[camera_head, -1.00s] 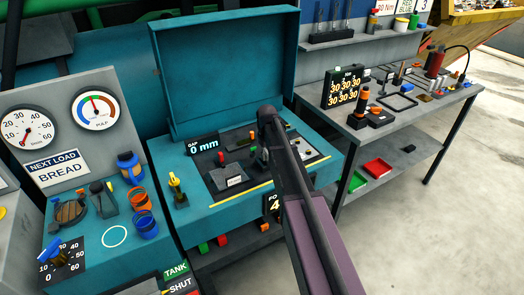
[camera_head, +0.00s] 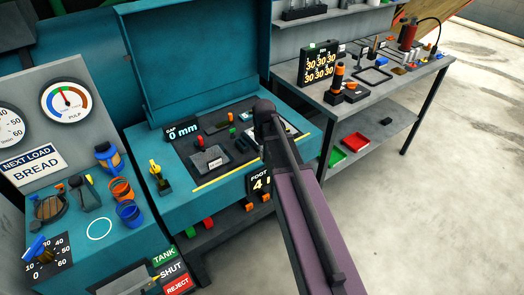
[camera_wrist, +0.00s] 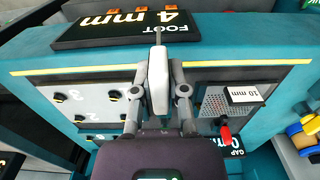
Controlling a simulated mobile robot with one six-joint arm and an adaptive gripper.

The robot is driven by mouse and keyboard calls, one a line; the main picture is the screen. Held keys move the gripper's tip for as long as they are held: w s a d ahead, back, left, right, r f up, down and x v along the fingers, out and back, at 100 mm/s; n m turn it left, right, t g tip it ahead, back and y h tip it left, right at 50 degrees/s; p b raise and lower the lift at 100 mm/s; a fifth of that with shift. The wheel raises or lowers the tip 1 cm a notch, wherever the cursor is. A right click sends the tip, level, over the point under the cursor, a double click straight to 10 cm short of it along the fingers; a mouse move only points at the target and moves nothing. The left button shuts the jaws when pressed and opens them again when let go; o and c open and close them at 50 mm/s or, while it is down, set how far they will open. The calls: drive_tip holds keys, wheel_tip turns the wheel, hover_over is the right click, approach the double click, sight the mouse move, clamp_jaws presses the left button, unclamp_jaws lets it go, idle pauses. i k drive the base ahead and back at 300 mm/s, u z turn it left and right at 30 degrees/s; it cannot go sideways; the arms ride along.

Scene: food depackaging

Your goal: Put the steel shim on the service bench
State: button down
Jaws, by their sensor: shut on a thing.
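My gripper (camera_wrist: 159,85) is shut in the wrist view on a pale grey, narrow piece that looks like the steel shim (camera_wrist: 158,72). The piece stands between the two fingers, with a thin tip pointing toward the FOOT 4 mm sign (camera_wrist: 127,28). It is above the teal machine's deck, close to the yellow line. In the head view my arm hides the fingers and the held piece. The service bench (camera_head: 287,72), a grey table with a lower shelf, stands to the right of the teal machine and apart from my gripper.
The teal machine's raised lid (camera_head: 195,60) stands behind its deck. The bench carries a 30-number display (camera_head: 320,66), an orange-topped tool (camera_head: 338,78) and a black frame (camera_head: 373,76). Green and red trays (camera_head: 355,141) lie on its lower shelf. Open floor lies to the right.

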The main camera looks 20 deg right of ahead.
sight(372, 76)
drive_tip(key=z, duration=0.15)
drive_tip(key=k, duration=0.65)
drive_tip(key=z, duration=0.6)
drive_tip(key=k, duration=0.7)
drive_tip(key=z, duration=0.6)
drive_tip(key=i, duration=0.45)
drive_tip(key=z, duration=0.5)
drive_tip(key=i, duration=1.8)
drive_tip(key=u, duration=0.55)
